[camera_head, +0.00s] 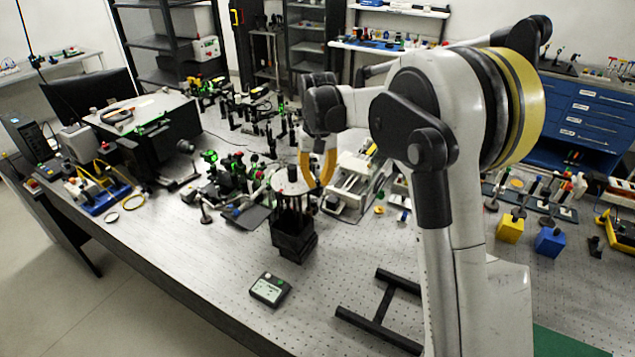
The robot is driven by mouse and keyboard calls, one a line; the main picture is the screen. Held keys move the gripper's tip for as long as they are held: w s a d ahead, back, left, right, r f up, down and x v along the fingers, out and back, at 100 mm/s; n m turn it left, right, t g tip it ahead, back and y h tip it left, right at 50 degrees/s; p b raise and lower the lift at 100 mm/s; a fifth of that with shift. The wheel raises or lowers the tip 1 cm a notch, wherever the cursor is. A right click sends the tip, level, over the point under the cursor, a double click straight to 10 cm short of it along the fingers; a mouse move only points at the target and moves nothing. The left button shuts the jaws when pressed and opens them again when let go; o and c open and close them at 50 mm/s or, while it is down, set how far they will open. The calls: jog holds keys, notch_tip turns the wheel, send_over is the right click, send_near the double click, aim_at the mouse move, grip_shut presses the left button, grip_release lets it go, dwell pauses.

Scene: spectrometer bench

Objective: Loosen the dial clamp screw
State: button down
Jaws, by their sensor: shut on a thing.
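The instrument with a round pale dial (290,182) on a black stand (293,238) is upright on the bench, left of my arm. A small dark post stands on top of the dial. My gripper (317,185) reaches down at the dial's right edge, its yellow-orange fingers pointing downward. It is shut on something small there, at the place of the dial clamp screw. The screw itself is hidden by the fingers, and its turn cannot be seen.
The perforated bench top (190,255) is clear at the front left. A small control box (269,289) lies in front of the stand. Optics crowd behind and left of the dial. A white slide device (352,190) is close on the right. Yellow (510,227) and blue (549,242) blocks stand farther right.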

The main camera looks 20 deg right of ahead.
aim_at(317, 181)
jog(key=n, duration=0.4)
jog(key=shift+n, duration=0.3)
jog(key=shift+n+b, duration=0.35)
jog(key=shift+n, duration=1.55)
jog(key=c, duration=1.4)
grip_release()
notch_tip(317, 181, up, 12)
jog(key=shift+r, duration=0.1)
